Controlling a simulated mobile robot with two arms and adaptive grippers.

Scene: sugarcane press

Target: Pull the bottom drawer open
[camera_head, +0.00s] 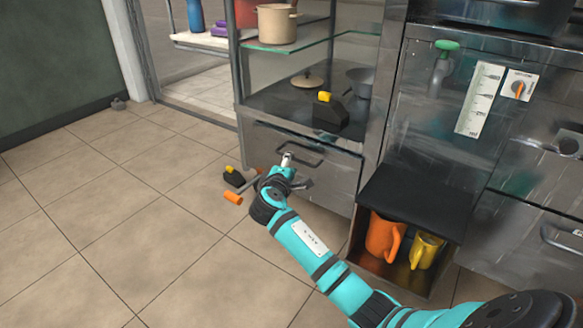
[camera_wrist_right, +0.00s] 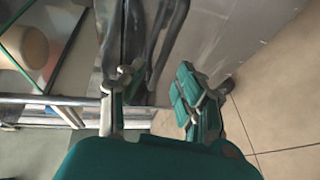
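The bottom drawer (camera_head: 335,180) is a worn grey metal front under the glass-shelved cabinet, and it looks shut. Its dark bar handle (camera_head: 313,160) runs across the upper part of the front. My right gripper (camera_head: 295,171) is right at the handle, with its fingers spread apart. In the right wrist view the right gripper (camera_wrist_right: 160,90) has a gap between its teal fingers. The dark handle bar (camera_wrist_right: 165,40) shows just beyond the left finger and overlaps it; I cannot tell whether they touch. My left gripper is not in view.
A yellow-and-black object (camera_head: 234,177) and an orange piece (camera_head: 233,198) lie on the floor left of the gripper. An open compartment (camera_head: 365,262) at the right holds an orange jug (camera_head: 381,238) and a yellow mug (camera_head: 424,252). The tiled floor (camera_head: 120,220) at left is mostly clear.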

